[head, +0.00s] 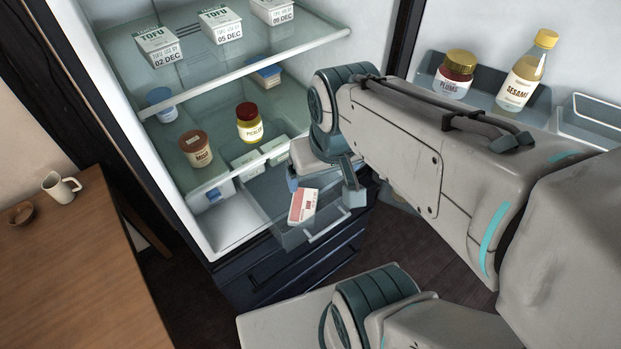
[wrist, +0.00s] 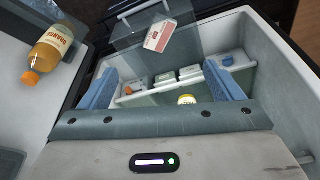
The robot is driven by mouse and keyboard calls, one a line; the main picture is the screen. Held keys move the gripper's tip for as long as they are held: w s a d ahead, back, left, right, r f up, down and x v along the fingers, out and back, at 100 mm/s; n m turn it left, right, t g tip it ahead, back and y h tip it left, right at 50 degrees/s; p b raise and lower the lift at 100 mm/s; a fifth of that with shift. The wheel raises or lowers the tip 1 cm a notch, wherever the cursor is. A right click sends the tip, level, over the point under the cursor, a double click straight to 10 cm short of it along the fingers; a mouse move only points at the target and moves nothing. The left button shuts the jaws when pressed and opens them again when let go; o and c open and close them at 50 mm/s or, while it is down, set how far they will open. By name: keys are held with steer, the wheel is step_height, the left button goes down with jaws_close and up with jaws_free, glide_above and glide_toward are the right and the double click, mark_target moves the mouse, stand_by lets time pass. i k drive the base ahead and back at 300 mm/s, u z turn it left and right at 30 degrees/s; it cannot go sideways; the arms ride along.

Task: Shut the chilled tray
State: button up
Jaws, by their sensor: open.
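The chilled tray (head: 285,230) is a clear drawer low in the open fridge, pulled part of the way out. Its front has a pale bar handle (head: 328,226). A red and white packet (head: 302,206) lies in it, tilted. The wrist view shows the clear tray (wrist: 205,50) at the top, with the packet (wrist: 160,36) in it. My gripper (head: 322,190) is open and empty, above the right part of the tray. In the wrist view its two blue fingers (wrist: 162,86) stand wide apart. My wrist hides part of the tray's back right.
Shelves above hold tofu boxes (head: 221,25), a pickle jar (head: 250,123) and a miso jar (head: 196,150). The open door at right carries a plums jar (head: 454,75) and a sesame bottle (head: 521,75). A wooden table (head: 70,270) stands at left. Dark floor shows before the fridge.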

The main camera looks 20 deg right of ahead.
mark_target(263, 215)
steer(key=z, duration=0.5)
steer(key=k, duration=1.25)
steer(key=u, duration=0.05)
steer(key=i, duration=0.6)
steer(key=u, duration=0.4)
